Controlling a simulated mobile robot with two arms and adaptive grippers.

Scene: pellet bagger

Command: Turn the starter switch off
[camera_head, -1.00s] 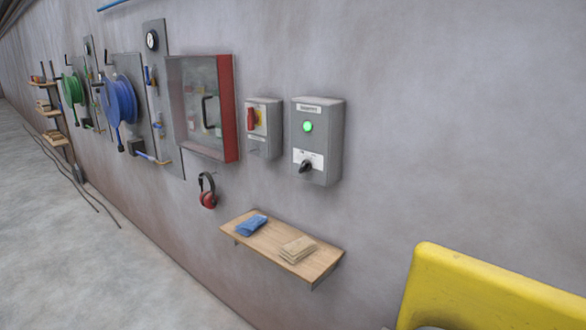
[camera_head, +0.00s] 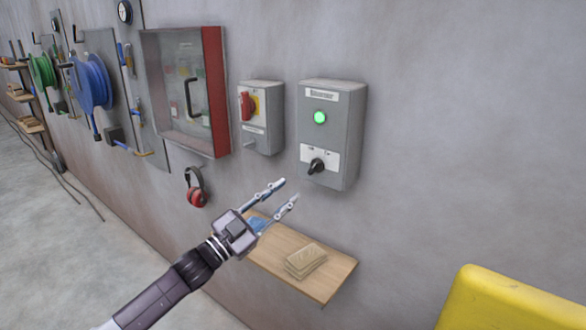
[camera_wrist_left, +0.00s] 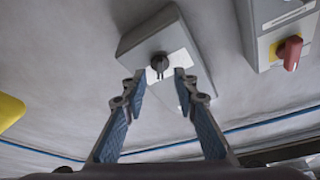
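The starter box (camera_head: 345,130) is a grey box on the wall with a lit green lamp (camera_head: 319,117). Its starter switch (camera_head: 316,166) is a black rotary knob on a white plate low on the front; its exact setting is too small to read. My left gripper (camera_head: 288,190) is open and empty, below and left of the knob in the head view and apart from it. In the left wrist view the knob (camera_wrist_left: 160,64) shows just past the gap between the spread fingertips (camera_wrist_left: 160,77). My right gripper is not in view.
A grey box with a red handle (camera_head: 246,105) is left of the starter box, then a red-edged glass cabinet (camera_head: 215,90). Red ear defenders (camera_head: 195,190) hang below. A wooden shelf (camera_head: 325,282) with folded cloths juts out beneath. A yellow object (camera_head: 515,300) stands lower right.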

